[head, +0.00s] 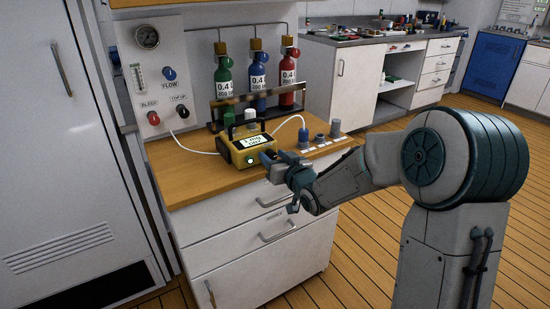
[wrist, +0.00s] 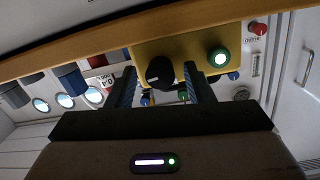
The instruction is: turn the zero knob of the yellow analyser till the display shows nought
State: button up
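The yellow analyser (head: 240,155) stands on the wooden worktop in the head view, its lit display (head: 252,142) facing up; the digits are too small to read surely. Its yellow front also shows in the wrist view (wrist: 190,45). There the black zero knob (wrist: 160,73) sits on the analyser's front, beside a lit green button (wrist: 218,57). My gripper (wrist: 159,80) is open, with one finger on each side of the knob and a visible gap on both sides. In the head view my gripper (head: 270,158) is at the analyser's right front, hiding the knob.
Green (head: 224,78), blue (head: 258,82) and red (head: 287,80) bottles stand in a rack behind the analyser. A wall panel (head: 152,70) with gauge and knobs is at the left. Several fittings (head: 320,140) stand right of the analyser. Drawers (head: 265,225) lie below the worktop.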

jog(key=p+v, duration=0.1)
jog(key=v, duration=1.2)
jog(key=shift+s+d+p, duration=0.2)
jog(key=shift+s+p, duration=0.15)
jog(key=shift+r, duration=0.15)
dwell(0.9)
jog(key=s+d+r+m+g+h+p, duration=0.3)
jog(key=s+d+r+g+h+p, duration=0.15)
jog(key=d+r+h+p, duration=0.5)
jog(key=s+r+g+p, duration=0.3)
jog(key=s+p, duration=0.2)
jog(key=s, duration=0.4)
jog(key=s+d+r+m+g+p, duration=0.1)
jog(key=s+r+g+p, duration=0.3)
jog(key=s, duration=0.5)
jog(key=shift+d+r+m+p, duration=0.25)
jog(key=shift+d+m+p, duration=0.05)
jog(key=shift+p, duration=0.15)
